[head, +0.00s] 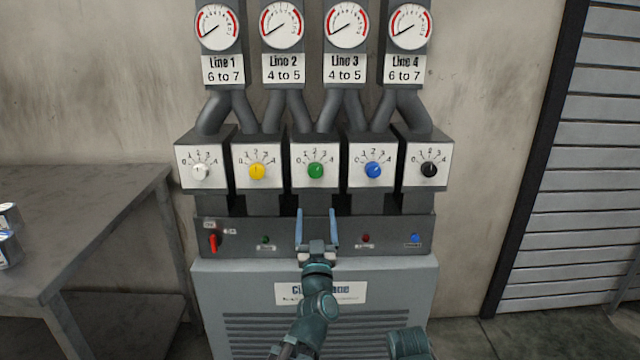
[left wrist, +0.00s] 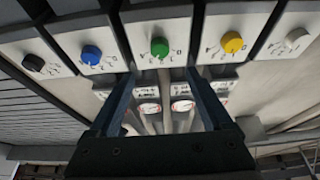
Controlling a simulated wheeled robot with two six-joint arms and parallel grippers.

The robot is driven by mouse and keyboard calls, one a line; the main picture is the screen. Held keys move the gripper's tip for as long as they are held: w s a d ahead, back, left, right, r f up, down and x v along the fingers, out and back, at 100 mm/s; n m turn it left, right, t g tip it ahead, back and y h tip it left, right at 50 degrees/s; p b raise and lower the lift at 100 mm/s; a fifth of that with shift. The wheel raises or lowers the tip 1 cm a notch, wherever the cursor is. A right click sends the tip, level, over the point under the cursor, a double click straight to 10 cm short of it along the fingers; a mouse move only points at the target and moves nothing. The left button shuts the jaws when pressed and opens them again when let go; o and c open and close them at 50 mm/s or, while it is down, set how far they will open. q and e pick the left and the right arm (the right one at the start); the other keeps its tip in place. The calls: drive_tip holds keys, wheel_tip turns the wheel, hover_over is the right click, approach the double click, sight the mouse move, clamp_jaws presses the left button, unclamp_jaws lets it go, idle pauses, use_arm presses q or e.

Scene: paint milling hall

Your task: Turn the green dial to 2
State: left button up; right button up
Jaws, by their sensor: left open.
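The green dial (head: 316,170) is a round knob on the middle white plate of a row of dial boxes, with a number scale around its top. It also shows in the left wrist view (left wrist: 159,47), upside down and beyond the fingers. My left gripper (head: 317,212) is open and empty, its two blue fingers pointing up below the green dial, apart from it. The fingers also show in the left wrist view (left wrist: 160,85). The dial's exact pointer setting is too small to tell. My right gripper is not in view.
A white dial (head: 201,170) and yellow dial (head: 257,171) are to the left, a blue dial (head: 373,170) and black dial (head: 429,170) to the right. Below is a red switch (head: 213,241). Gauges (head: 347,26) hang above. A grey table (head: 80,215) stands at left.

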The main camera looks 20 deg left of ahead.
sight(317, 175)
use_arm(q)
drive_tip(key=p+x, duration=0.5)
drive_tip(key=x, duration=0.8)
drive_tip(key=shift+w+a, duration=0.1)
drive_tip(key=shift+w, duration=0.2)
clamp_jaws()
drive_tip(key=shift+r, duration=0.1)
drive_tip(key=shift+n, duration=0.4)
drive_tip(key=n+g+y, duration=0.1)
drive_tip(key=n+y, duration=0.1)
drive_tip(key=n, duration=0.1)
drive_tip(key=shift+w+n, duration=0.1)
drive_tip(key=shift+n, duration=0.2)
drive_tip(key=shift+d+r+n+g+y+p, duration=0.1)
drive_tip(key=shift+n+g+y+p, duration=0.3)
drive_tip(key=shift+n, duration=0.6)
drive_tip(key=shift+d+n+g+y+p, duration=0.2)
drive_tip(key=shift+n+y, duration=0.3)
drive_tip(key=shift+n, duration=0.5)
